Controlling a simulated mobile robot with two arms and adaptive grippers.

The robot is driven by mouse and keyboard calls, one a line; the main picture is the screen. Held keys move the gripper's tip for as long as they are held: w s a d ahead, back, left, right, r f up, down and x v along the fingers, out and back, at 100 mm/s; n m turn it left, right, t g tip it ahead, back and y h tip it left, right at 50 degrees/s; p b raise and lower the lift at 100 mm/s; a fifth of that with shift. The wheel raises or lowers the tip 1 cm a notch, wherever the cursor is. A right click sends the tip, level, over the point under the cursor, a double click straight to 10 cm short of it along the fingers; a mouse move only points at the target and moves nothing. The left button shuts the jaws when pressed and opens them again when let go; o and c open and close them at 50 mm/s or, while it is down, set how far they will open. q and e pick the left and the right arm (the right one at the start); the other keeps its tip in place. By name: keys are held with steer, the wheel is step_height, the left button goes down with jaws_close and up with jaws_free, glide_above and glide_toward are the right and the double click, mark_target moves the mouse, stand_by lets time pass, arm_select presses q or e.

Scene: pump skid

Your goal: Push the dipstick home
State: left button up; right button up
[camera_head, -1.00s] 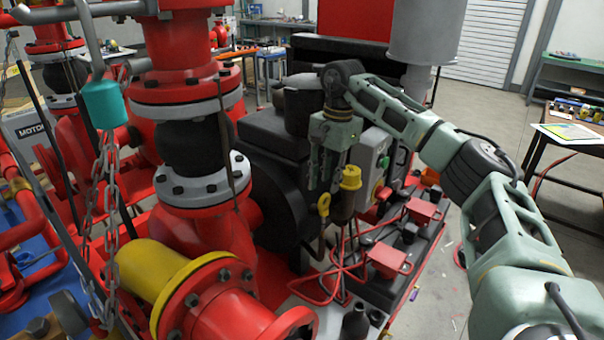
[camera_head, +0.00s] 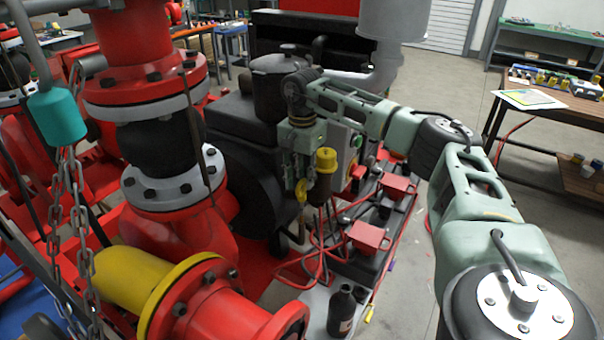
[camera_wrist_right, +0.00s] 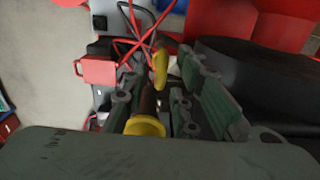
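The dipstick's yellow loop handle (camera_head: 301,190) stands beside the black engine block. In the right wrist view the handle (camera_wrist_right: 160,67) shows in line with the gap between the fingers. My right gripper (camera_head: 302,172) points down, close above and around the handle's place; contact cannot be told. In the wrist view its green fingers (camera_wrist_right: 160,95) are apart, so it is open. A yellow-capped brown cylinder (camera_head: 326,162) stands right next to the gripper; its cap (camera_wrist_right: 145,127) also shows in the wrist view. The dipstick's lower part is hidden. My left gripper is out of view.
Red-topped battery terminals (camera_head: 368,237) and red cables lie to the right of the engine. A dark bottle (camera_head: 341,312) stands in front. A red pump flange with a yellow guard (camera_head: 140,280) and a hanging chain fill the left. Open floor lies at the right.

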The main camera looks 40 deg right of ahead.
steer(key=shift+f, duration=0.15)
steer(key=shift+c, duration=0.5)
jaws_close()
